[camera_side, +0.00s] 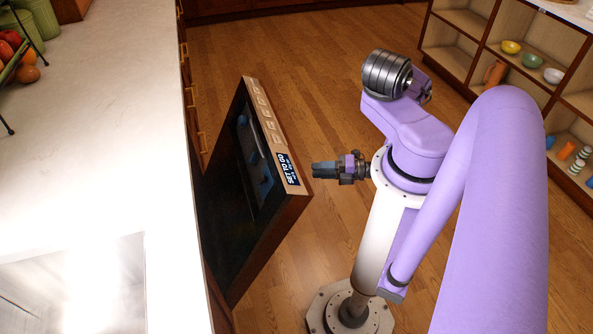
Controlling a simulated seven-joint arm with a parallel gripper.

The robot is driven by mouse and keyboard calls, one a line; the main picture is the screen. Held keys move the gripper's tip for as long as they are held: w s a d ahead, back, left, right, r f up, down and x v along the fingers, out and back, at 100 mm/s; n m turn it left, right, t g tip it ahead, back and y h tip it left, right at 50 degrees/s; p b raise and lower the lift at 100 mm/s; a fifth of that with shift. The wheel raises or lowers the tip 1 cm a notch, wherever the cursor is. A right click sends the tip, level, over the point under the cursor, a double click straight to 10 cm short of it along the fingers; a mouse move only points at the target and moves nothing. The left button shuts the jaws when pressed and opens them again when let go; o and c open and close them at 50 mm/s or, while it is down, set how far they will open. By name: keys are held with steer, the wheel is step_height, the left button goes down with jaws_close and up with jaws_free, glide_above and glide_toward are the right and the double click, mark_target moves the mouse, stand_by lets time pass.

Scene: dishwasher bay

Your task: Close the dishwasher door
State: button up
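The dishwasher door (240,255) stands partly open, tilted out from the counter on the left. Its top edge carries a light control strip (265,125) with buttons and a small lit display. The dark inner side of the door faces the counter. My gripper (318,170) is to the right of the door, on its outer side, close to the display end of the top edge. Its fingers point left toward the door and look together, with no gap and nothing between them. I cannot tell whether the fingertips touch the door.
A white countertop (110,130) runs along the left, with fruit (15,55) and green canisters (20,30) at its far end. Drawers with handles (190,95) line its front. Open shelves with bowls (531,60) stand at upper right. The wooden floor (300,60) between is clear.

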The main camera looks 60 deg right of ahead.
steer(key=shift+x, duration=3.95)
jaws_close()
